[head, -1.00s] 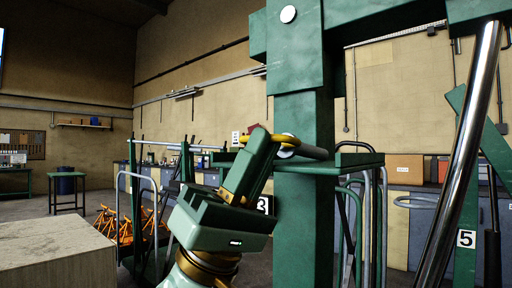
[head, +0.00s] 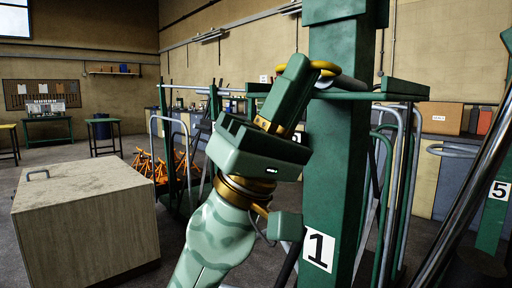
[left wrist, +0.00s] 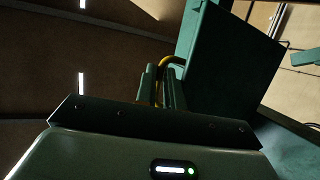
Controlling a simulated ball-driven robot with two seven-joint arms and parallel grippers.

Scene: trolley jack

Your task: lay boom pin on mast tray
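The boom pin (head: 346,82) shows as a grey rod with a yellow loop handle, in front of the green mast (head: 338,150). My left gripper (head: 308,68) points up and to the right at the loop. In the left wrist view the yellow loop (left wrist: 164,68) runs between the two fingers, which look closed on it. The mast tray (head: 352,96) is a green shelf at the mast, just below and behind the pin in the head view. I cannot tell whether the pin touches it. The rod is mostly hidden in the left wrist view. My right gripper is not in view.
A pale block-like cabinet (head: 85,215) stands at the left. Orange stands (head: 160,165) and grey rails (head: 170,122) are behind my arm. A shiny slanted cylinder (head: 470,205) rises right of the mast. Open floor lies at the far left.

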